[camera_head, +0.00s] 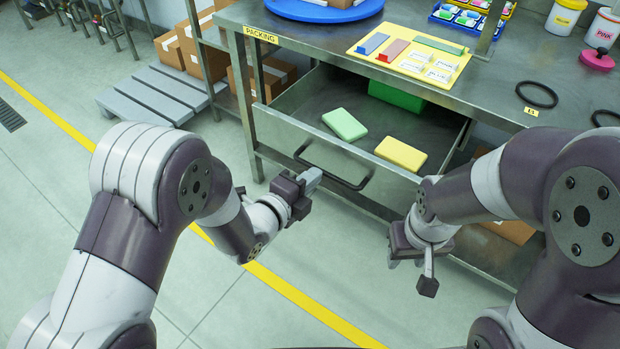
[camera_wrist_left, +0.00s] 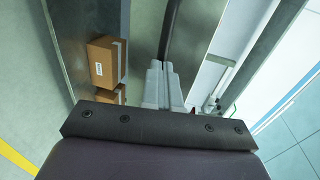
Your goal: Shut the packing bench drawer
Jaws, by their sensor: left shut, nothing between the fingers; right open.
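The packing bench drawer (camera_head: 300,115) is pulled out below the bench top. Its dark bar handle (camera_head: 335,176) runs along the front. A green block (camera_head: 345,124), a yellow block (camera_head: 401,154) and a green container (camera_head: 396,95) are in the drawer. My left gripper (camera_head: 311,178) is shut and empty, with its tips close to the handle. In the left wrist view the shut fingers (camera_wrist_left: 164,85) point at the dark handle (camera_wrist_left: 183,30); I cannot tell whether they touch it. My right gripper (camera_head: 408,268) is open and empty, in front of the drawer's right part and below it.
The bench top (camera_head: 480,105) holds a yellow board (camera_head: 412,57), black rings (camera_head: 537,95) and tubs at the right. Cardboard boxes (camera_head: 168,48) and a grey pallet (camera_head: 155,92) stand on the left. The floor before the drawer is clear apart from my arms.

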